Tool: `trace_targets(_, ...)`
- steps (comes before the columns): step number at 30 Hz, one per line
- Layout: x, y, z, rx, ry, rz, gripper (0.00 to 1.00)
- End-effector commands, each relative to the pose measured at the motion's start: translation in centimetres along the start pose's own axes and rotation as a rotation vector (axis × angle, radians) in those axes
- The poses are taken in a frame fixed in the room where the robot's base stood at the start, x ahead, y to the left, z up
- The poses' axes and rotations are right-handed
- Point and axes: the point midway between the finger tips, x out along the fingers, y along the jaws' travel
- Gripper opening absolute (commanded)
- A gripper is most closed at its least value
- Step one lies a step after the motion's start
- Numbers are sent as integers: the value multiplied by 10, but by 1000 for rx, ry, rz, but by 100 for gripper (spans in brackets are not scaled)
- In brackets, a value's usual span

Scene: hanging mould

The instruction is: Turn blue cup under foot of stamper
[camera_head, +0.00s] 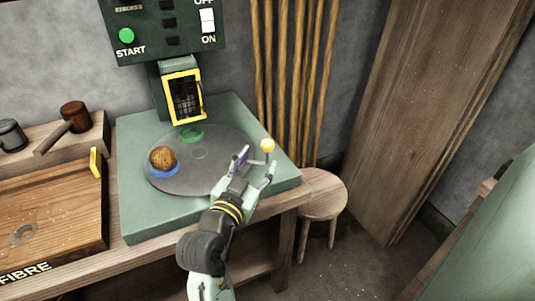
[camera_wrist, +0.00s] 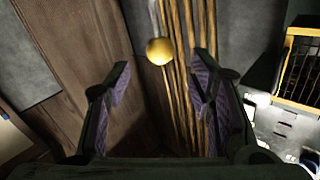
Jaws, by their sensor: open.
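The blue cup (camera_head: 164,174) sits at the left of the round grey turntable (camera_head: 215,176), with a brown fibrous ball (camera_head: 162,157) in it. A green ring (camera_head: 191,133) lies at the turntable's back, below the stamper's yellow-framed front (camera_head: 183,97); the foot itself I cannot make out. A yellow ball knob (camera_head: 267,145) stands at the turntable's right side. My gripper (camera_head: 257,165) is open and empty, just short of the knob. In the wrist view the knob (camera_wrist: 160,51) shows beyond and between the fingertips (camera_wrist: 162,70), apparently untouched.
The green machine base (camera_head: 135,205) stands on a wooden bench. A control panel (camera_head: 165,28) with START and ON/OFF is above. Wooden mallets (camera_head: 75,117) and a fibre tray (camera_head: 50,215) are left. Poles (camera_head: 292,80) and a stool (camera_head: 322,195) are right.

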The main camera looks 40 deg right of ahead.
Motion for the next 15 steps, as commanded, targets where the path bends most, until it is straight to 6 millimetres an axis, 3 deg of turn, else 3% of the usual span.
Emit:
trace_targets(6, 47, 0, -4, -2, -4, 3, 49)
trace_targets(15, 76, 0, -1, -2, -4, 0, 49)
